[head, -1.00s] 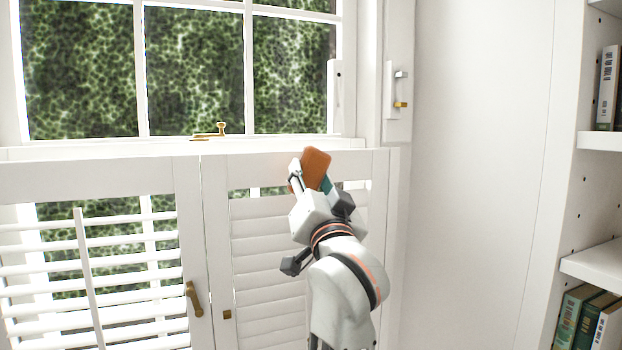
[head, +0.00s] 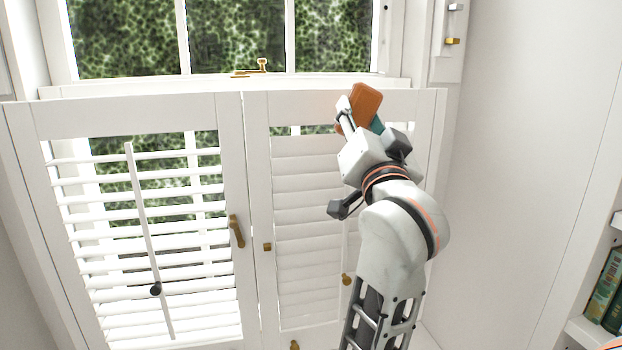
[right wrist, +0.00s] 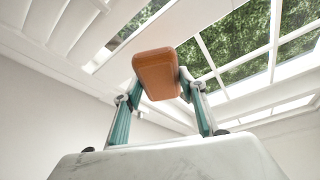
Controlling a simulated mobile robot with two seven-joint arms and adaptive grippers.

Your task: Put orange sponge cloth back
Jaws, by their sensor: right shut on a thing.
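The orange sponge cloth (head: 364,106) is a flat orange block with rounded corners. My right gripper (head: 358,112) is shut on it and holds it up in front of the white window shutters. In the right wrist view the cloth (right wrist: 156,73) sits between the two teal-sided fingers of the right gripper (right wrist: 160,90). Nothing else touches the cloth there. My left gripper is not in view. No place where the cloth belongs can be made out in these frames.
White louvred shutters (head: 258,190) with brass knobs and a brass handle (head: 236,231) stand close behind my right arm. Above them is a window with a brass latch (head: 262,65). A white shelf with books (head: 606,285) stands at the far right. The wall between is bare.

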